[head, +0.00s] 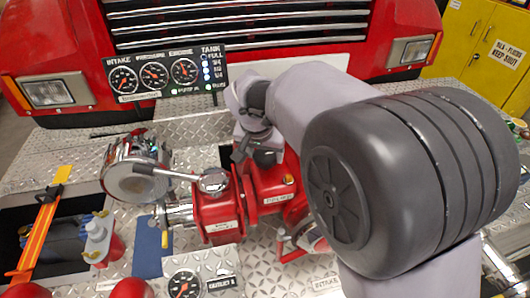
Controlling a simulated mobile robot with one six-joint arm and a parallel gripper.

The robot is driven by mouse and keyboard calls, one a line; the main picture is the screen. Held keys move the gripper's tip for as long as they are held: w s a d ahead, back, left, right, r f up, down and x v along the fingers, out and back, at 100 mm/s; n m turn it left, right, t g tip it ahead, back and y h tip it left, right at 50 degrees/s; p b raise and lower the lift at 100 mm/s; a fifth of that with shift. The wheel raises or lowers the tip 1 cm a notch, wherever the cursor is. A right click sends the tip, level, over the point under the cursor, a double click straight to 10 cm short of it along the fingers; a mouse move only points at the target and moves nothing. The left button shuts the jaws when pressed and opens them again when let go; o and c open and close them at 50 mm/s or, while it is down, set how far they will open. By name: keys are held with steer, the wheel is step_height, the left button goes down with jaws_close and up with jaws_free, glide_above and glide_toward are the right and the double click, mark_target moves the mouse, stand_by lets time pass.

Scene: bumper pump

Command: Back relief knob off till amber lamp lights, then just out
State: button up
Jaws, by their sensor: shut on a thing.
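My gripper (257,154) is pointed down at the top of the red relief valve body (268,182), in the middle of the head view. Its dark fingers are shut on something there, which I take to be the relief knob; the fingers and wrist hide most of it. A small amber lamp (289,179) shows on top of the red body, right of the fingers. I cannot tell for sure whether it is lit. A pale label (278,199) is on the front of the body.
A gauge panel (168,74) with three dials and lit tank lamps stands behind, left of my arm. A chrome fitting with a lever (213,180) stands close left of the valve. My arm blocks the right side.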

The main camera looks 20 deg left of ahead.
steer(key=shift+d+r+n+y+p, duration=0.15)
steer(key=shift+n+y+p, duration=0.35)
steer(key=shift+n, duration=1.2)
steer(key=o, duration=1.4)
steer(key=shift+c, duration=0.2)
steer(key=p+v, duration=0.4)
steer(key=v, duration=1.3)
steer(key=shift+d+p, duration=0.2)
steer(key=shift+p, duration=0.2)
steer(key=shift+w, duration=0.1)
